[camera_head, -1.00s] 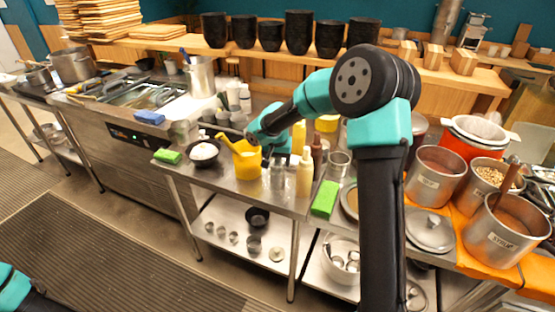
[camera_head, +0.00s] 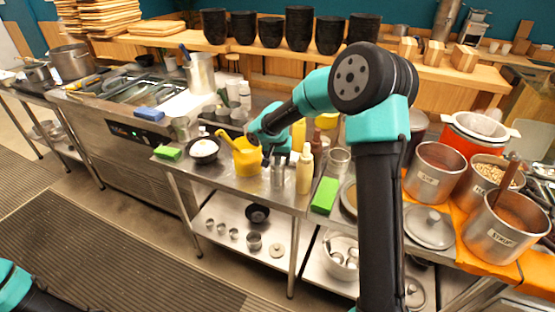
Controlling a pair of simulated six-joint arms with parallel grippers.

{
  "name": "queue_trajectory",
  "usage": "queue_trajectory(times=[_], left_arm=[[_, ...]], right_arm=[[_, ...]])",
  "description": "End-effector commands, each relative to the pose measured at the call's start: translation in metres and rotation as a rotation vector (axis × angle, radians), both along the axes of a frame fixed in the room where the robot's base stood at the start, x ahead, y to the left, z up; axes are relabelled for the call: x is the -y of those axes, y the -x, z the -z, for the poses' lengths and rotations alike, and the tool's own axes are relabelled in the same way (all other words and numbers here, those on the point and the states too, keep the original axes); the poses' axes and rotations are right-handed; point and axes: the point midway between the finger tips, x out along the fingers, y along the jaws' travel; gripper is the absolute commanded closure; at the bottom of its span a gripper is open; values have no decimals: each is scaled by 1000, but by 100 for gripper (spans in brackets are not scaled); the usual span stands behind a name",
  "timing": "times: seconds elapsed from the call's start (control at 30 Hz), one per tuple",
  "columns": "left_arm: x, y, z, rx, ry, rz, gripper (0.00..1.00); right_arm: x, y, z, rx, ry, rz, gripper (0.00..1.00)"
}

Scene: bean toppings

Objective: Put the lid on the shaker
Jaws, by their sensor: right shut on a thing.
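A small metal cylinder, which looks like the shaker (camera_head: 278,173), stands upright near the front edge of the steel table, between a yellow jug and a cream squeeze bottle. My right gripper (camera_head: 266,154) is beside the shaker's top, just right of the yellow jug. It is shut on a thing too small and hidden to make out. I cannot tell whether it touches the shaker, and I cannot pick out the lid. Only a piece of my left arm shows at the lower left; its gripper is out of view.
The yellow jug (camera_head: 246,160) stands close left of the gripper and the cream bottle (camera_head: 305,172) close right. A black bowl (camera_head: 203,152) with white contents, a green sponge (camera_head: 168,153) and a green block (camera_head: 325,195) lie around. Metal pots (camera_head: 434,172) crowd the right.

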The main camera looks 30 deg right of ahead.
Motion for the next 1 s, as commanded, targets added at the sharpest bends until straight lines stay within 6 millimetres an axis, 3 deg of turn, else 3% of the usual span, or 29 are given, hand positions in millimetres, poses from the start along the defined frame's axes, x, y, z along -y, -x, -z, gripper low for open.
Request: queue_trajectory(times=[0.67,0.7,1.0], left_arm=[[0,0,0,0,0,0,16],[0,0,0,0,0,0,16],[0,0,0,0,0,0,16]], right_arm=[[0,0,4,0,0,0,44],[0,0,4,0,0,0,31],[0,0,4,0,0,0,5]])
